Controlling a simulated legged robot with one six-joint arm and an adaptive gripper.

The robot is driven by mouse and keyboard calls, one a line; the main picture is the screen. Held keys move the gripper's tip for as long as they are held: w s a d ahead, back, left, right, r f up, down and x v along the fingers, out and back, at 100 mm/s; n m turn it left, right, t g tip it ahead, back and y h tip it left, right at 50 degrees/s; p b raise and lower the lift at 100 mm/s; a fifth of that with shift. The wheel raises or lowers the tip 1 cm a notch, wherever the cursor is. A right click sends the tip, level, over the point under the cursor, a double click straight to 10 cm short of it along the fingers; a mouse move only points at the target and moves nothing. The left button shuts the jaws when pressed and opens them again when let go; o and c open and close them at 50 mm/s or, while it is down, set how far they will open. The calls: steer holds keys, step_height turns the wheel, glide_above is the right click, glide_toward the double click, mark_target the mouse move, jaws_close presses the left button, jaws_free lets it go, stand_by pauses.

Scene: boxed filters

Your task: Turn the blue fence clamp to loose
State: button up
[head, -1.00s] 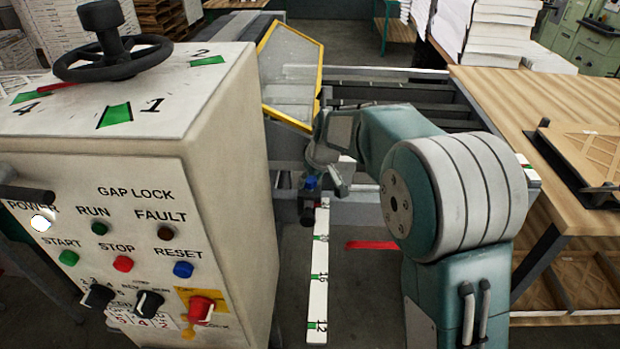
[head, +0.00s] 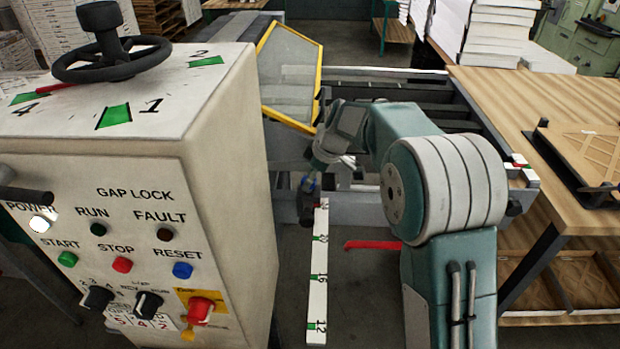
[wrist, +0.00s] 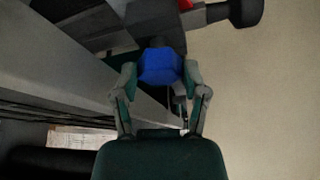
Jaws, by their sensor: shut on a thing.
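The blue fence clamp (wrist: 160,66) is a faceted blue knob in the middle of the wrist view. My gripper (wrist: 160,82) has one finger on each side of it and is shut on it. In the head view the blue clamp (head: 308,185) shows small and partly hidden at the far end of the white scale strip. My gripper (head: 312,176) is at it there, coming down from above. I cannot read any tight or loose mark on the clamp.
The white numbered scale strip (head: 318,275) runs toward me. The control cabinet (head: 225,200) stands close on the left. A wooden table (head: 545,130) is on the right. A red bar (head: 372,245) lies right of the strip. A yellow-framed guard (head: 290,75) rises behind.

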steer(key=shift+s+f, duration=0.1)
steer(key=shift+f, duration=0.15)
steer(key=o, duration=1.1)
steer(key=shift+o, duration=0.2)
steer(key=shift+r, duration=0.15)
